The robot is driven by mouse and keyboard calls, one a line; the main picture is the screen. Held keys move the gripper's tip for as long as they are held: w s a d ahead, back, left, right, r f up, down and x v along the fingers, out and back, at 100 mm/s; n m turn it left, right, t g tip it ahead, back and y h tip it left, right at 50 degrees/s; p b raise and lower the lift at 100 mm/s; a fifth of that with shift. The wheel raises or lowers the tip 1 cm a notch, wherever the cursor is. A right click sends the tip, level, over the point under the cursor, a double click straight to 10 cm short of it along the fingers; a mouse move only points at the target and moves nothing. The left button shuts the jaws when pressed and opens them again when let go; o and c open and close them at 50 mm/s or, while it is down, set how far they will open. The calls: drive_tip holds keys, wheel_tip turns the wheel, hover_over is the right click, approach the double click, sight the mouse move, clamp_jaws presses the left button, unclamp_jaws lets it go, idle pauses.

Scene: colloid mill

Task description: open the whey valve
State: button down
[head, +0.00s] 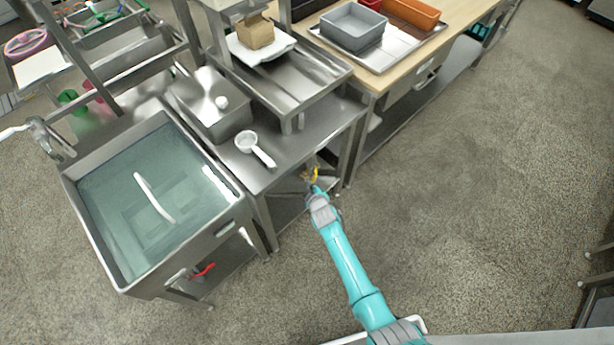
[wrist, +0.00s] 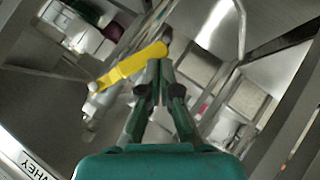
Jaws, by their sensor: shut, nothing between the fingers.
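The valve has a flat yellow lever (wrist: 135,65), which lies across the wrist view just beyond my fingertips. A small yellow part of it (head: 316,174) shows in the head view, by the front of the steel bench. My gripper (wrist: 160,68) is shut and empty, its fingertips close together at the right end of the lever. I cannot tell whether they touch it. In the head view my gripper (head: 314,187) is low beside the bench edge, and the valve body is mostly hidden.
A white label (wrist: 22,165) ending in "HEY" is at the lower left of the wrist view. A water-filled sink (head: 236,222) with a red handle (head: 203,271) below it stands to the left. A white ladle (head: 247,142) lies on the bench.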

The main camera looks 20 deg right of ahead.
drive_tip(key=shift+w+d+f, duration=0.35)
drive_tip(key=shift+d+f, duration=0.2)
drive_tip(key=shift+d, duration=0.05)
drive_tip(key=shift+w+d+f, duration=0.3)
drive_tip(key=shift+d+f, duration=0.25)
drive_tip(key=shift+d, duration=0.1)
